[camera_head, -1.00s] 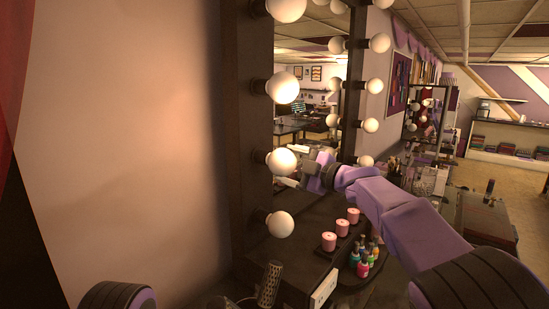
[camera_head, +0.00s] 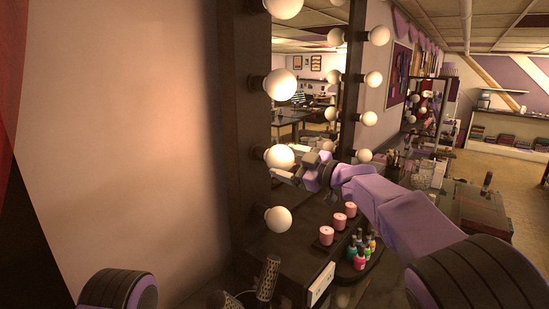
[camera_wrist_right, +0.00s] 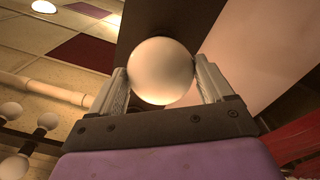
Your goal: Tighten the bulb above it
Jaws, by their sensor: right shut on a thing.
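My right gripper (camera_head: 291,168) is at a round white bulb (camera_head: 279,156) on the mirror's near frame, the one just above the lowest bulb (camera_head: 278,219). In the right wrist view the gripper's two grey fingers (camera_wrist_right: 160,77) lie on either side of this bulb (camera_wrist_right: 160,70), shut on it. Its socket is hidden behind the globe in that view. Another bulb (camera_head: 280,84) is above it on the same dark frame (camera_head: 235,130). My left gripper is not in view; only part of my left arm shows at the bottom left.
Three pink candles (camera_head: 338,221) and several nail polish bottles (camera_head: 360,259) stand on the counter below my right arm. A dark textured handle (camera_head: 268,278) stands at the front. More bulbs (camera_head: 373,79) line the far frame. A bare wall (camera_head: 120,140) fills the left.

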